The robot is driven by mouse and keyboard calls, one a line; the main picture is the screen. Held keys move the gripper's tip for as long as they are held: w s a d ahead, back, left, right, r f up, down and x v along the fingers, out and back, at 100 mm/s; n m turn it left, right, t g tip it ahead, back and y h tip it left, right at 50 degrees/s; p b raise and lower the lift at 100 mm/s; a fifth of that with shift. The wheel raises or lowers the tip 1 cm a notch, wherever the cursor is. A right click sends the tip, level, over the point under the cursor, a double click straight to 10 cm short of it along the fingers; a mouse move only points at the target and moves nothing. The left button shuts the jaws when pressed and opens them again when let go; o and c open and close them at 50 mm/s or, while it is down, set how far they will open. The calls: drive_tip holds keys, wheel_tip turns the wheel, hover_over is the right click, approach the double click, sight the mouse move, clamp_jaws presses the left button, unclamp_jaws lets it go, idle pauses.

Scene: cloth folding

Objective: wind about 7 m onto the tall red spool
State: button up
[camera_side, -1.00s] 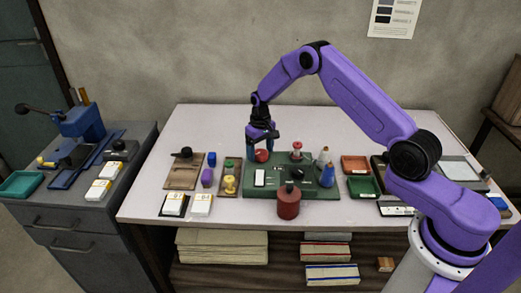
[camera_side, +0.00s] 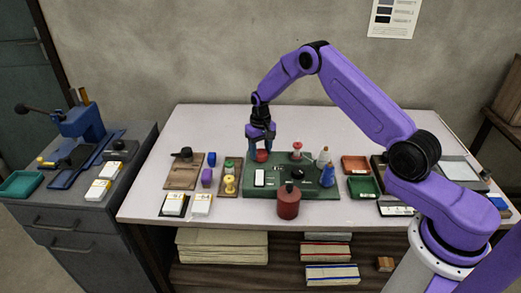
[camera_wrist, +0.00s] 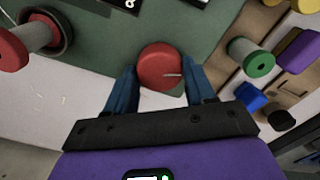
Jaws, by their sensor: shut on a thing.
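A green winding machine (camera_side: 312,188) stands on the table with a round red knob (camera_side: 262,156) at its back left. My gripper (camera_side: 261,145) points down at this knob, with its blue fingers on either side. In the wrist view the knob (camera_wrist: 160,65), with a pale mark on its top, sits between the fingertips (camera_wrist: 158,80), and I take them as shut on it. A spool with red ends (camera_side: 297,147) stands upright at the machine's back right. It also shows in the wrist view (camera_wrist: 14,50), on a dark round base. I cannot make out any thread on it.
A dark red canister (camera_side: 288,203) stands at the machine's front. Green and yellow spools (camera_side: 230,184) stand on a wooden board to its left.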

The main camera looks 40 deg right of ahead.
sight(261, 152)
drive_tip(key=o, duration=1)
drive_tip(key=shift+o, duration=0.2)
wheel_tip(261, 152, up, 18)
drive_tip(key=shift+f, duration=0.25)
